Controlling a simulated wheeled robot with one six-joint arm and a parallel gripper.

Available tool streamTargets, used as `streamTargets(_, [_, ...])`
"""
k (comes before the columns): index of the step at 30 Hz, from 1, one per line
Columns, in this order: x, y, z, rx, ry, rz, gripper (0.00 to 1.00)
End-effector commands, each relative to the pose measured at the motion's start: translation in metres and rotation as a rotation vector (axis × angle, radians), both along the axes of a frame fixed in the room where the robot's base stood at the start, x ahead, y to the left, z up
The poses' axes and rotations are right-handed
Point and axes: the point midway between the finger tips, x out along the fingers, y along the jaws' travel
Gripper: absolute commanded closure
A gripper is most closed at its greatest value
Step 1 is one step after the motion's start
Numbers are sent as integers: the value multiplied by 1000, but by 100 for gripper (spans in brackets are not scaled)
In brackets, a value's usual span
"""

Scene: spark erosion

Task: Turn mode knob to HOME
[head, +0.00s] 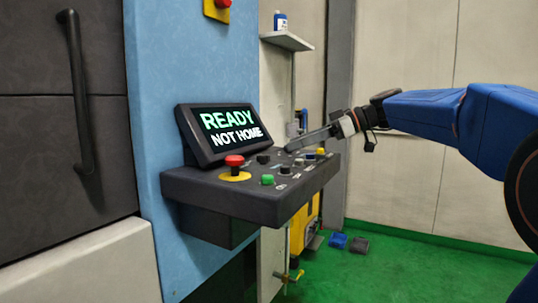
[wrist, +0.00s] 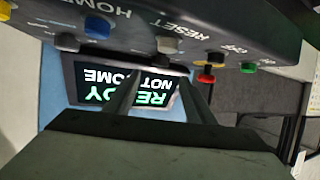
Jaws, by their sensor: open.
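The black control panel (head: 222,187) carries several knobs and buttons. Another dark knob (wrist: 67,42) sits near the HOME lettering and a blue button (wrist: 98,27). A grey knob or button (wrist: 168,45) is beside RESET. I cannot tell which is the mode knob. The screen (head: 228,132) reads READY, NOT HOME. My gripper (head: 290,147) reaches over the panel's far right part; in the wrist view its fingers (wrist: 160,77) are apart with nothing between them.
A red emergency stop (head: 234,161) on a yellow base and a green button (head: 267,180) stand at the panel's front. A yellow button (head: 320,152) is at its right end. A wall shelf (head: 287,41) holds a bottle. The green floor (head: 400,270) is mostly clear.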

Motion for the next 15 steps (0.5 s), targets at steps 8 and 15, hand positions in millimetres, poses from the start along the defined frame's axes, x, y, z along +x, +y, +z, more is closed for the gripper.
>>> streamTargets(8, [11,44,-19,0,1,3,50])
streamTargets(15, [20,73,-32,-1,2,1,50])
